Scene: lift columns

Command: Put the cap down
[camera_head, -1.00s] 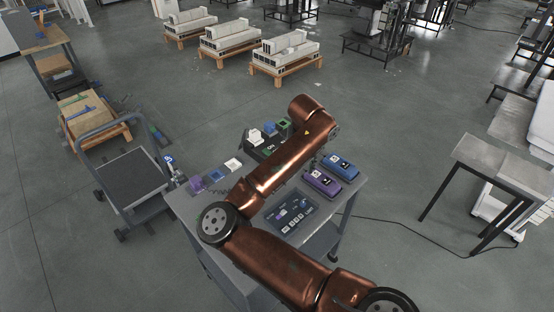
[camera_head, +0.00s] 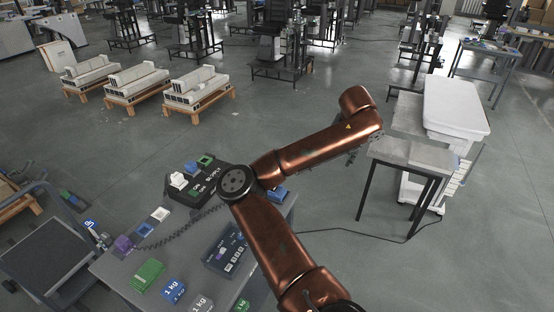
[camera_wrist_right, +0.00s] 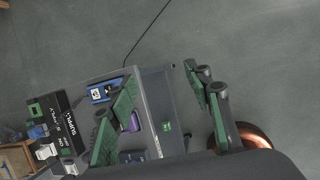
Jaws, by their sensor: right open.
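No cap that I can clearly make out shows in either view, and none is between my fingers. My right gripper (camera_wrist_right: 160,78) is open and empty in the right wrist view, its green-and-black fingers spread wide above the table's edge and the floor. Small coloured pieces stand on the table's left side: a purple one (camera_head: 123,243), a blue one (camera_head: 142,230) and a white one (camera_head: 160,213). My left gripper is not in view.
A black supply box (camera_head: 208,196) stands at the table's back. A blue device (camera_head: 277,195) is partly behind my arm. A grey side table (camera_head: 415,152) stands right, a cart (camera_head: 40,255) left.

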